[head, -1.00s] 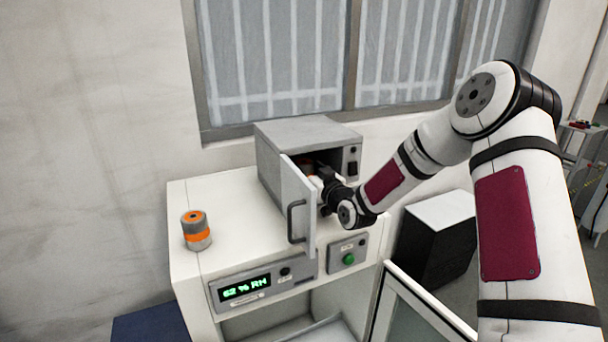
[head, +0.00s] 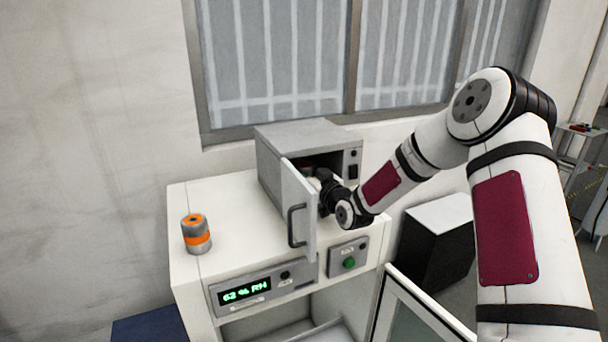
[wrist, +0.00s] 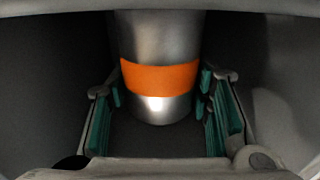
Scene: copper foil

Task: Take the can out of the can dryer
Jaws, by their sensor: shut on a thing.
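The can dryer (head: 273,165) is a grey box on top of a white cabinet, its door (head: 297,210) swung open toward the front. My gripper (head: 322,178) reaches into its opening, partly hidden behind the door. In the wrist view, a metal can (wrist: 158,42) with an orange band stands between the green-padded fingers of my gripper (wrist: 160,88), which is shut on it. In the head view the door and my arm hide the held can.
A second grey can with orange bands (head: 196,234) stands on the white cabinet top (head: 240,222) at the left. A humidity display (head: 245,291) and a green button (head: 349,263) are on the front. A black box with a white top (head: 440,235) stands right.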

